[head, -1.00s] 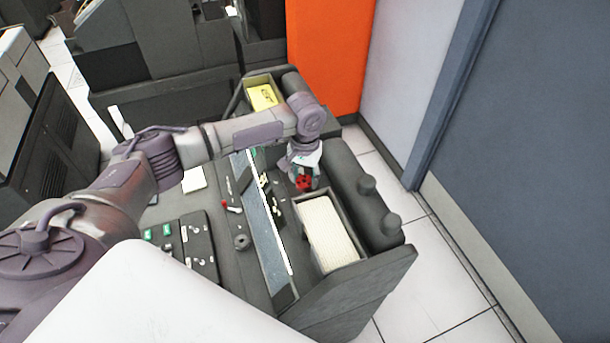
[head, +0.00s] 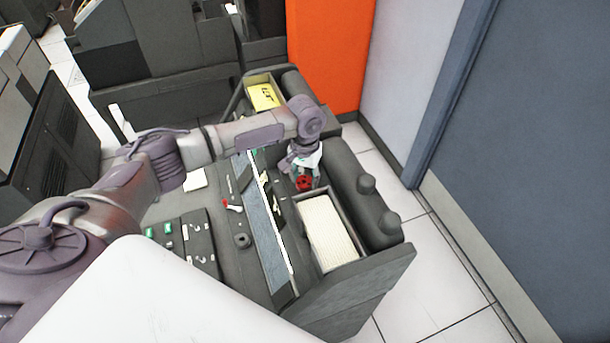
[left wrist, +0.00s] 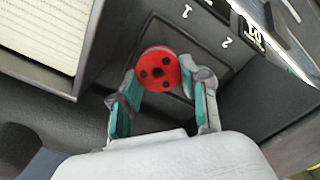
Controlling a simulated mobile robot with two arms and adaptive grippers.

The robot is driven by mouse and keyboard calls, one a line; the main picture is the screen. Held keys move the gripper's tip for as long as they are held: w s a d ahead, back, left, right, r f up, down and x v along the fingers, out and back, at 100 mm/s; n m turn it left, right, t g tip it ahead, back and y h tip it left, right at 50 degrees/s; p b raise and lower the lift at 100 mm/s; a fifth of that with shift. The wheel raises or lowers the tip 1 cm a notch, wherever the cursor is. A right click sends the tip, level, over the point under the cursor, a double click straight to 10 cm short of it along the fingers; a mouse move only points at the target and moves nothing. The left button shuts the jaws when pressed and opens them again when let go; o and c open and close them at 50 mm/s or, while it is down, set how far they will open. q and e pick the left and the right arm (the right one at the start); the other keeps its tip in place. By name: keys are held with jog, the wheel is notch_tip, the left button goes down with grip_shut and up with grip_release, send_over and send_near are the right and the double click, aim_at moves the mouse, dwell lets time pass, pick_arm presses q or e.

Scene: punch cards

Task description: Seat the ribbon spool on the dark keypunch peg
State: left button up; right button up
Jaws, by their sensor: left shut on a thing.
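The red ribbon spool (head: 305,184) is a small disc with dark holes in its face; it also shows in the left wrist view (left wrist: 158,70). My left gripper (head: 304,174) is shut on it, with teal-padded fingers on either side of its rim, over the dark keypunch (head: 340,299). In the left wrist view the spool is in front of a dark square panel (left wrist: 150,118). I cannot tell whether it touches the machine. No peg can be made out under the spool; the spool and gripper may hide it. My right gripper is not in view.
A tray of cream cards (head: 326,232) lies just below the spool in the head view. A yellow card box (head: 262,97) is at the far end. A small dark round part (head: 242,241) sits left of the blue strip.

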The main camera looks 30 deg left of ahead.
pick_arm(q)
jog(key=shift+f, duration=0.45)
jog(key=shift+f, duration=0.15)
dwell(0.3)
jog(key=shift+f, duration=0.25)
jog(key=shift+f+p, duration=0.4)
jog(key=shift+p, duration=0.3)
dwell(1.0)
jog(key=o, duration=1.5)
jog(key=shift+c, duration=0.2)
